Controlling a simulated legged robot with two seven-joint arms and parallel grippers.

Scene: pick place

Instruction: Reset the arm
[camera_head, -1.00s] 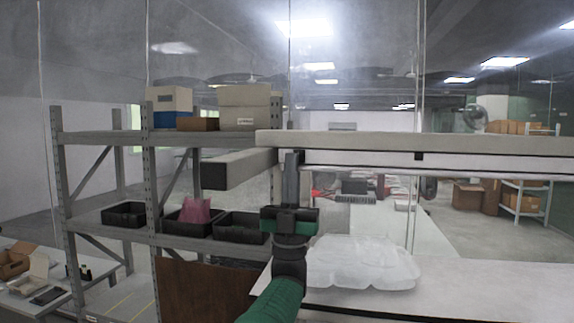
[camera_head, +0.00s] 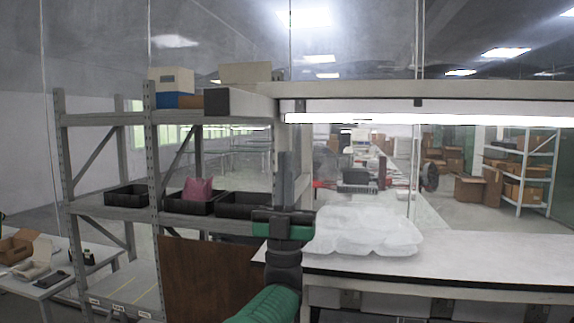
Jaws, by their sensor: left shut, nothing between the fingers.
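My left gripper (camera_head: 286,172) points upward in the middle of the camera_head view, at the end of my green and black arm. Its fingers are together and hold nothing. It is in front of the shelf's right end and left of a clear plastic packaging piece (camera_head: 365,232). My right gripper is not in view.
The plastic lies on a white table (camera_head: 470,270) with bare room to its right. A grey metal shelf (camera_head: 154,170) at left holds black bins (camera_head: 245,205), one with a pink item (camera_head: 198,189). Boxes (camera_head: 172,81) sit on top. An overhead beam (camera_head: 450,90) crosses above.

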